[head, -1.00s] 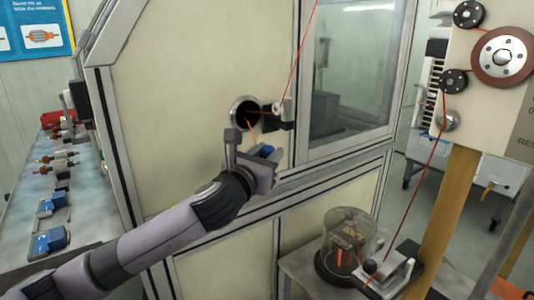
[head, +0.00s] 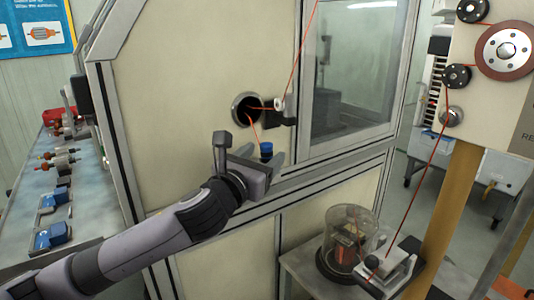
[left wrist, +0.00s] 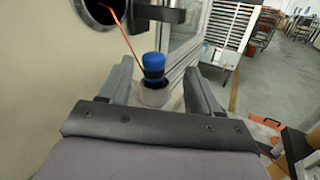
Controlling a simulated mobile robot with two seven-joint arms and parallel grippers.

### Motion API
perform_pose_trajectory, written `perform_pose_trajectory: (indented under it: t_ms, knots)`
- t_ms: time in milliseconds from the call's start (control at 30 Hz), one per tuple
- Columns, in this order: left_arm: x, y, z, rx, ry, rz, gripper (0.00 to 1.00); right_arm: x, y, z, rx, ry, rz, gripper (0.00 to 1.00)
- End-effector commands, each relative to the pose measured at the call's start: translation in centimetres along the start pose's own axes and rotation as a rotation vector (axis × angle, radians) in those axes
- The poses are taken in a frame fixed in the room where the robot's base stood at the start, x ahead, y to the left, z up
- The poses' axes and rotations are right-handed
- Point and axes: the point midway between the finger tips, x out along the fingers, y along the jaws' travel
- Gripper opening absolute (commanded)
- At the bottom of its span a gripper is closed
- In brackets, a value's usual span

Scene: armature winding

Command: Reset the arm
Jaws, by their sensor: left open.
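My left gripper (head: 262,158) is in front of the cream machine panel, just below the round port (head: 245,109). Its two fingers are apart. A blue-topped part (head: 266,149) shows between and beyond the fingers. In the left wrist view my left gripper (left wrist: 160,90) is open, and the blue-topped part (left wrist: 154,66) stands upright in a pale holder between the fingers, with a gap on each side. An orange wire (head: 253,131) runs from the port down toward this part. My right gripper is not in view.
The machine's window frame (head: 303,80) is right of the port. A dark bracket (head: 281,113) sits beside the port. A glass-domed spool (head: 349,240) stands at lower right, near a wire-feed post (head: 452,200). A bench (head: 85,215) with parts lies at the left.

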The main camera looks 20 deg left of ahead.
Motion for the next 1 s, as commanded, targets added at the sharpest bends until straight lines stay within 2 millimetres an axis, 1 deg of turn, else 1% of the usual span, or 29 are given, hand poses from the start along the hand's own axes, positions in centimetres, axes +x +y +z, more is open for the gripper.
perform_pose_trajectory:
  t_ms: [33,100,233,333,467,567,667,767,800,867,900,967,1000]
  knots:
    - [-0.8,0.0,-0.1,0.002,0.0,-0.001,0.63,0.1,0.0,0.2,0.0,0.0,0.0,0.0]
    - [-1.6,0.0,-0.1,0.001,0.0,-0.001,0.63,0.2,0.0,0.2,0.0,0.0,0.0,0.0]
    - [-2.9,0.0,-0.1,0.0,0.001,-0.001,0.63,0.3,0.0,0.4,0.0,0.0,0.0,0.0]
    - [-3.5,0.0,-0.1,0.0,0.0,0.0,0.63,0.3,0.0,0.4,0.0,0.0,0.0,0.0]
    - [-3.7,0.0,0.0,-0.001,0.001,0.0,0.63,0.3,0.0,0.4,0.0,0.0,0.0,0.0]
    - [-3.8,-0.3,-0.6,-0.034,0.012,-0.007,0.63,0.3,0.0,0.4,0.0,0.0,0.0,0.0]
    - [-4.0,-1.1,-2.6,-0.162,0.049,-0.027,0.63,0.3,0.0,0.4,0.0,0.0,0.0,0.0]
    - [-4.7,-2.5,-6.0,-0.393,0.116,-0.049,0.63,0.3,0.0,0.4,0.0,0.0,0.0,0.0]
    - [-5.0,-3.0,-7.5,-0.505,0.148,-0.052,0.63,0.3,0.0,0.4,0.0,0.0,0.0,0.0]
    - [-5.7,-3.9,-9.9,-0.682,0.198,-0.05,0.63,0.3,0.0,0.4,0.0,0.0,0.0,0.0]
    - [-6.3,-4.3,-11.4,-0.799,0.23,-0.044,0.63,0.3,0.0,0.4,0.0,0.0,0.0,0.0]
    - [-7.2,-5.0,-13.7,-0.974,0.276,-0.025,0.63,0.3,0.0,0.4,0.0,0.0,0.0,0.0]
    - [-7.8,-5.4,-15.2,-1.092,0.306,-0.008,0.63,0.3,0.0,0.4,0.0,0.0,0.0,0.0]
